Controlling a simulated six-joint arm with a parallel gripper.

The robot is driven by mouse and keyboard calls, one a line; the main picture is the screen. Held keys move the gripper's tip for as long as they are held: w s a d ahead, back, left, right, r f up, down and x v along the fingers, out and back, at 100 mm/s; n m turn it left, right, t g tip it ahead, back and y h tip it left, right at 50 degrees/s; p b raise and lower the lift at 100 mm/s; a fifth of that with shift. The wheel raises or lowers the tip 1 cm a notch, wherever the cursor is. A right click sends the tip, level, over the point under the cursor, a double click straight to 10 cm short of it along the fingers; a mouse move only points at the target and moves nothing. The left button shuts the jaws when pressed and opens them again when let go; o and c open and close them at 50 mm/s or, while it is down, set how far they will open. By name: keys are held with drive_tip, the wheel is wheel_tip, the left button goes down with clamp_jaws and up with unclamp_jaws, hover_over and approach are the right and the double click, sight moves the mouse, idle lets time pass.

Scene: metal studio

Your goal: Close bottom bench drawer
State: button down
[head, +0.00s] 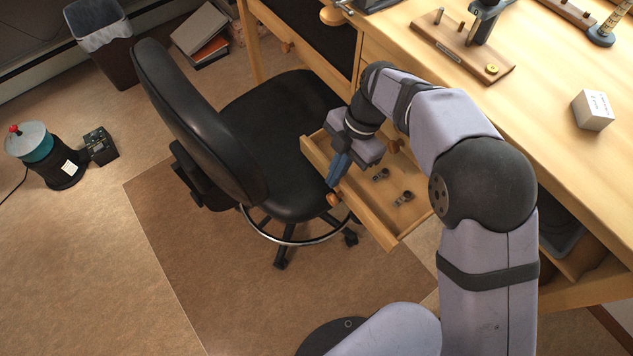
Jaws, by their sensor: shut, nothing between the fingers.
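The bench drawer (407,227) is pulled out from under the wooden workbench (545,110), below the bench top. It is an open wooden box with a round wooden knob (333,199) on its front. A few small dark metal parts (403,198) lie inside it. My gripper (337,174) is shut and empty, with its blue fingers pointing down at the drawer's front panel, close to the knob. I cannot tell whether the fingers touch the panel. My arm hides part of the drawer's right side and the bench front behind it.
A black office chair (280,150) stands close to the left of the drawer. A small white box (592,110) and a wooden tool base (460,50) sit on the bench top. A waste bin (115,62) and a teal-black machine (50,160) stand at the left. The mat (240,300) in front is mostly clear.

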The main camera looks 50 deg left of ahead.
drive_tip(key=shift+w, duration=0.2)
drive_tip(key=s, duration=0.4)
drive_tip(key=v, duration=1)
drive_tip(key=shift+s, duration=0.1)
drive_tip(key=t+p, duration=0.6)
drive_tip(key=t, duration=0.2)
approach(323, 170)
drive_tip(key=shift+x, duration=2.25)
